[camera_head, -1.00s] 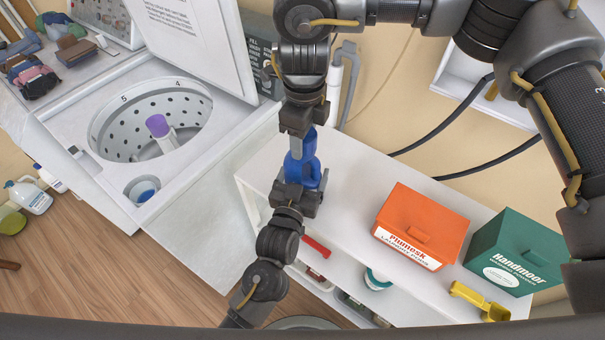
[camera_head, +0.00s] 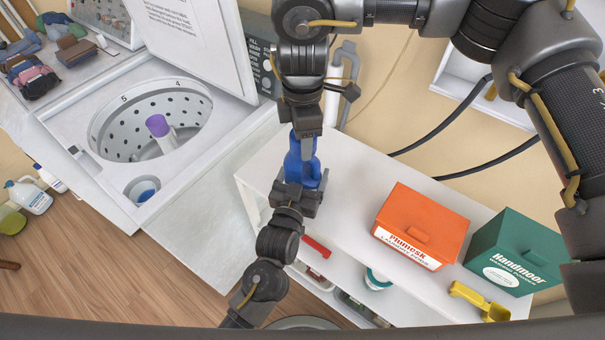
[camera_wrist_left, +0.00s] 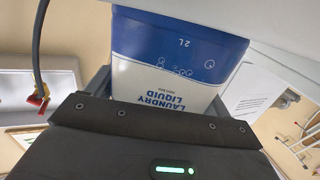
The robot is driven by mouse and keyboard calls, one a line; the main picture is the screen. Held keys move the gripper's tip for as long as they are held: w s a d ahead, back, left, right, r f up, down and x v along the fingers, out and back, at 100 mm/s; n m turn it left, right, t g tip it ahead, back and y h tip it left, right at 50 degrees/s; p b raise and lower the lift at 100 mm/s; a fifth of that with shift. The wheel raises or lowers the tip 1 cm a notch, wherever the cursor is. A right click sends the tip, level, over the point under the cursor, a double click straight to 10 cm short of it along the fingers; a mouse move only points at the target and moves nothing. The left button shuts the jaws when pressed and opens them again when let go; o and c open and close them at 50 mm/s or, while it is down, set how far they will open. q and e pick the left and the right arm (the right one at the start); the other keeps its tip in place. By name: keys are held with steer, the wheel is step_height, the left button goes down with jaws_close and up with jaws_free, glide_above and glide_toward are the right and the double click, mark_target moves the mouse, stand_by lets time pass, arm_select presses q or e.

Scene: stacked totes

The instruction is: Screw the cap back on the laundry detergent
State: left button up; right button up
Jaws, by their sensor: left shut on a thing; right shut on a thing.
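The blue laundry detergent bottle (camera_head: 306,170) stands upright on the white shelf top, between my two grippers. In the left wrist view the bottle (camera_wrist_left: 180,60) shows its blue and white "Laundry Liquid" label, upside down. My left gripper (camera_head: 298,194) is shut on the lower part of the bottle from the front. My right gripper (camera_head: 305,130) comes down from above and is shut at the bottle's top, where the cap is. The gripper hides the cap, so I cannot tell how it sits on the neck.
An orange box (camera_head: 420,226) and a green box (camera_head: 518,252) stand to the right on the white shelf unit (camera_head: 345,185), with a yellow scoop (camera_head: 482,302) near the front edge. The open washing machine (camera_head: 75,130) is at the left.

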arm_select(q)
steer(key=shift+f, duration=0.1)
arm_select(e)
steer(key=m, duration=0.9)
steer(key=o, duration=1.2)
steer(key=shift+c, duration=0.2)
step_height(320, 180, up, 12)
arm_select(q)
steer(key=o, duration=1.8)
